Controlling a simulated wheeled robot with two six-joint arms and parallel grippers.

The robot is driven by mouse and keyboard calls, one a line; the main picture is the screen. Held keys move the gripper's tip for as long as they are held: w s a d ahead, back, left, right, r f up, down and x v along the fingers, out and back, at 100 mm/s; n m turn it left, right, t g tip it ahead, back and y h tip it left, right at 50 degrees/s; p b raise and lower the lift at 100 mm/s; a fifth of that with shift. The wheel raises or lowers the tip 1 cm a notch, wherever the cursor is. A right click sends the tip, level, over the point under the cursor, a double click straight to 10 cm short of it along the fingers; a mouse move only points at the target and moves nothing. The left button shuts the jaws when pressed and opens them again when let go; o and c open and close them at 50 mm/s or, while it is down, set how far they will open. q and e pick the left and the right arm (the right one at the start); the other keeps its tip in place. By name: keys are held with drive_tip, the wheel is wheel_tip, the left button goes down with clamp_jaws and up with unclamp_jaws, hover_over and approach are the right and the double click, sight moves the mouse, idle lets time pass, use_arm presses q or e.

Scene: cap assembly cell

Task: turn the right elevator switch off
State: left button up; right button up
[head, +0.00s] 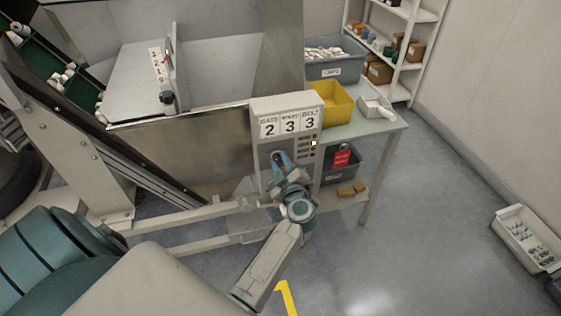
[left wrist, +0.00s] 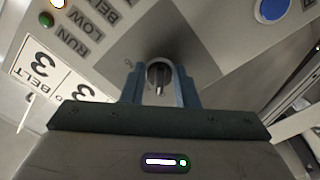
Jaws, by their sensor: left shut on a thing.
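A grey control panel (head: 285,112) stands on the right end of the metal hopper, facing me. In the left wrist view a round dark switch (left wrist: 160,77) with an upright ridge is on the panel face. My left gripper (head: 279,161) is at the lower part of the panel; in the left wrist view its two blue fingers (left wrist: 160,88) are shut on the switch, one on each side. The fingers cover the switch's sides. In the head view the switch is mostly hidden behind the gripper. My right gripper is not in view.
The panel carries cards reading 2, 3, 3 (head: 290,124) and a lit lamp (head: 313,143). A blue button (left wrist: 271,10) is at the upper right of the wrist view. A table (head: 378,128) with a yellow bin (head: 333,104) stands right of the panel.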

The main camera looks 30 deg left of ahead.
use_arm(q)
drive_tip(key=shift+f, duration=0.1)
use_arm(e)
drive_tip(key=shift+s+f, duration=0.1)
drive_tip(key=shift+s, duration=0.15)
use_arm(q)
drive_tip(key=o, duration=1)
